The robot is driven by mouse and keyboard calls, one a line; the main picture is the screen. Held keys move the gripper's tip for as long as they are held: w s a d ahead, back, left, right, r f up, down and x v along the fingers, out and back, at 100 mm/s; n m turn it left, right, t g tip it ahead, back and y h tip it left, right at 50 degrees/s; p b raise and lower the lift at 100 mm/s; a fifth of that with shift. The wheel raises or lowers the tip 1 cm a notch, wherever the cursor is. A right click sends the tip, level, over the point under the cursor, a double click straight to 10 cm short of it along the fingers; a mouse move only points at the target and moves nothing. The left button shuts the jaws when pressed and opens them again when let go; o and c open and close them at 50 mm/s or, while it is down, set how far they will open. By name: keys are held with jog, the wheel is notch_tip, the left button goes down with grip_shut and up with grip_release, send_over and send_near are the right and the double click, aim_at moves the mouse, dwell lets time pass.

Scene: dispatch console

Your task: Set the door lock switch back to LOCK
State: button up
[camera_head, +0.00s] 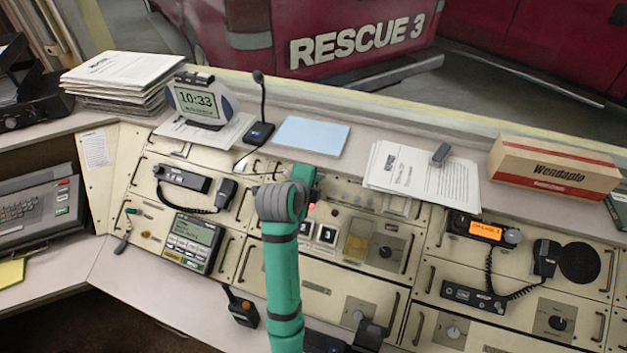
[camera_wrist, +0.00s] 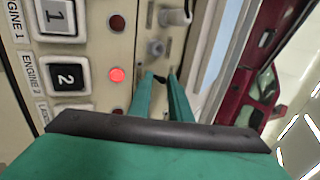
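My gripper (camera_wrist: 161,76) has its two green fingers apart over the cream console panel. Between and just beyond the fingertips is a small dark lever-like part (camera_wrist: 160,79); I cannot tell whether the fingers touch it. Two grey switches or knobs, one upper (camera_wrist: 174,16) and one lower (camera_wrist: 156,47), stand above it in the wrist view. No LOCK lettering is readable, so I cannot tell which is the door lock switch or its position. In the head view my green arm (camera_head: 281,260) reaches to the panel's upper middle and hides part of it.
Square buttons 1 (camera_wrist: 58,17) and 2 (camera_wrist: 66,76) sit beside red lamps; the lamp by button 2 (camera_wrist: 116,74) is lit. A desk microphone (camera_head: 259,132), a blue sheet (camera_head: 311,135), papers (camera_head: 424,180) and a carton (camera_head: 553,170) lie along the back ledge.

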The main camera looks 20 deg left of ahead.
jog(key=shift+s, duration=0.1)
jog(key=shift+s+a+f, duration=0.1)
jog(key=shift+s+f, duration=0.2)
jog(key=shift+s, duration=0.2)
jog(key=shift+f, duration=0.1)
jog(key=shift+w, duration=0.15)
jog(key=shift+s+a+r, duration=0.25)
jog(key=shift+s+r, duration=0.05)
jog(key=shift+r, duration=0.05)
jog(key=shift+s+r, duration=0.2)
jog(key=shift+r, duration=0.1)
jog(key=shift+s+d+r, duration=0.4)
jog(key=shift+d+r, duration=0.1)
jog(key=shift+r, duration=0.2)
jog(key=shift+s+a+r, duration=0.2)
jog(key=shift+s+r, duration=0.25)
jog(key=shift+r, duration=0.2)
jog(key=shift+s+a+r, duration=0.15)
jog(key=shift+s+r, duration=0.3)
jog(key=shift+r, duration=0.15)
